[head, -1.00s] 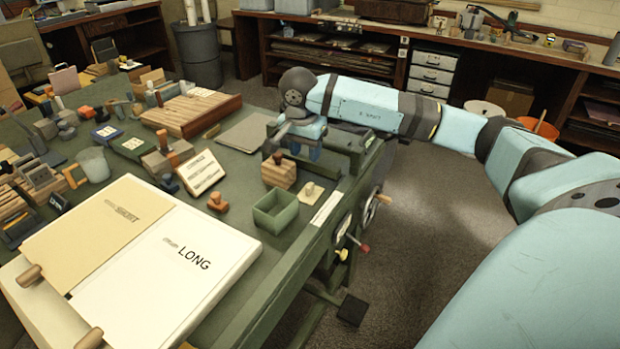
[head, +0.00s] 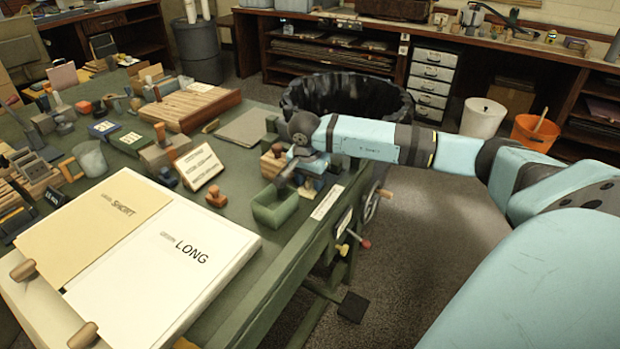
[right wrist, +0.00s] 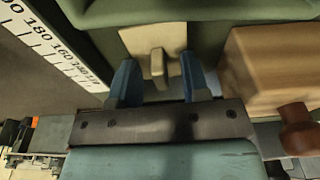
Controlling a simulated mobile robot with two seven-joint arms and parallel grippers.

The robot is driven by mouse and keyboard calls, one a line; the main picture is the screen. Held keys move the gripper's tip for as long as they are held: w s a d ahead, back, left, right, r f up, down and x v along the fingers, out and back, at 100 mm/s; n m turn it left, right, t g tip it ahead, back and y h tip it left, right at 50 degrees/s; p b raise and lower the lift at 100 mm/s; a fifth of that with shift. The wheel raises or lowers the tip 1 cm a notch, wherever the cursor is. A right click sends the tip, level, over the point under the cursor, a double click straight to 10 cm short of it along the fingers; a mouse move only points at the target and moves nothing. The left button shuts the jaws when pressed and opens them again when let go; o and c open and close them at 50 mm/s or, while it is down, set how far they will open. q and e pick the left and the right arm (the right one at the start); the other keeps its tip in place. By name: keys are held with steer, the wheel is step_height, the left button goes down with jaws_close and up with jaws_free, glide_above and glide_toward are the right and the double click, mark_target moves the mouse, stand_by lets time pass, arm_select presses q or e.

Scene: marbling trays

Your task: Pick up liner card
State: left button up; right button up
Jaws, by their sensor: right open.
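A flat cream card with a small raised tab, apparently the liner card (right wrist: 140,40), lies on the bench in the right wrist view, between the green box and the wooden block. In the head view my arm mostly hides it. My right gripper (head: 292,182) is low beside the green box (head: 276,214). In the right wrist view its open blue fingers (right wrist: 153,80) stand on either side of the tab, which is apart from both. I cannot tell whether the fingertips touch the card. My left gripper is not in view.
A wooden block (right wrist: 268,65) stands close right of the fingers in the right wrist view, with the green box wall (right wrist: 200,12) just beyond. A white ruler strip (head: 328,202) runs along the bench edge. A large folder marked LONG (head: 150,275) lies at the front left.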

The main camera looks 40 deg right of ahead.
steer(key=shift+r, duration=0.1)
steer(key=shift+c, duration=0.4)
jaws_close()
